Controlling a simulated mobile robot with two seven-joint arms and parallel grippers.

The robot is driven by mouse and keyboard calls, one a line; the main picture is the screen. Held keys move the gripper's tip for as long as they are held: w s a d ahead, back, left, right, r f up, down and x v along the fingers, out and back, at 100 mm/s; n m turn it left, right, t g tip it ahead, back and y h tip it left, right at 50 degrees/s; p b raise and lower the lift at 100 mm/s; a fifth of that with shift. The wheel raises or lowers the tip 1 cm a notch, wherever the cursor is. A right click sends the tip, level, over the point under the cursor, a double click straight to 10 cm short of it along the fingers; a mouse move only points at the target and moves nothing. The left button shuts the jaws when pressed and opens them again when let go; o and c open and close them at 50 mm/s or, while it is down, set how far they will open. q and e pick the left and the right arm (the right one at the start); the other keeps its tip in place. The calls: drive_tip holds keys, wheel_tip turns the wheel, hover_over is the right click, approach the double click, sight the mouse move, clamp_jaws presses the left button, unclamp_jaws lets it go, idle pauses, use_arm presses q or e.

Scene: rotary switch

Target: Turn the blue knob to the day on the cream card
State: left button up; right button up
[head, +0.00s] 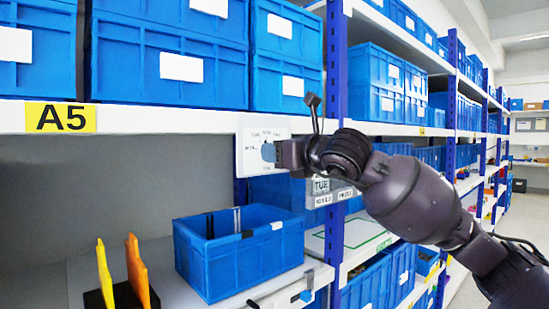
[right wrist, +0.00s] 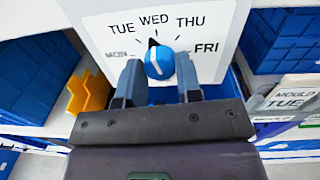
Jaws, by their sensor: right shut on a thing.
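The white dial plate (head: 249,160) is fixed to the shelf edge; the right wrist view shows its day labels, MON to FRI, around the blue knob (right wrist: 160,64). The knob's dark pointer is at the top, close to WED; its exact alignment is hard to tell. My right gripper (right wrist: 158,74) is shut on the knob, a finger on each side. The knob also shows in the head view (head: 268,152), partly behind the gripper. The card (head: 321,186) below the plate reads TUE; the right wrist view shows it too (right wrist: 291,100). My left gripper is not in view.
An open blue crate (head: 238,252) stands on the lower shelf, with yellow and orange upright pieces (head: 137,272) to its left. Stacked blue bins fill the shelf above. A blue post (head: 335,80) rises close to my right arm.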

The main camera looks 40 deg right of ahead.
drive_tip(key=n+b, duration=0.2)
drive_tip(key=n, duration=0.2)
drive_tip(key=shift+n, duration=0.3)
idle(0.5)
drive_tip(key=o, duration=0.9)
drive_tip(key=shift+o, duration=0.2)
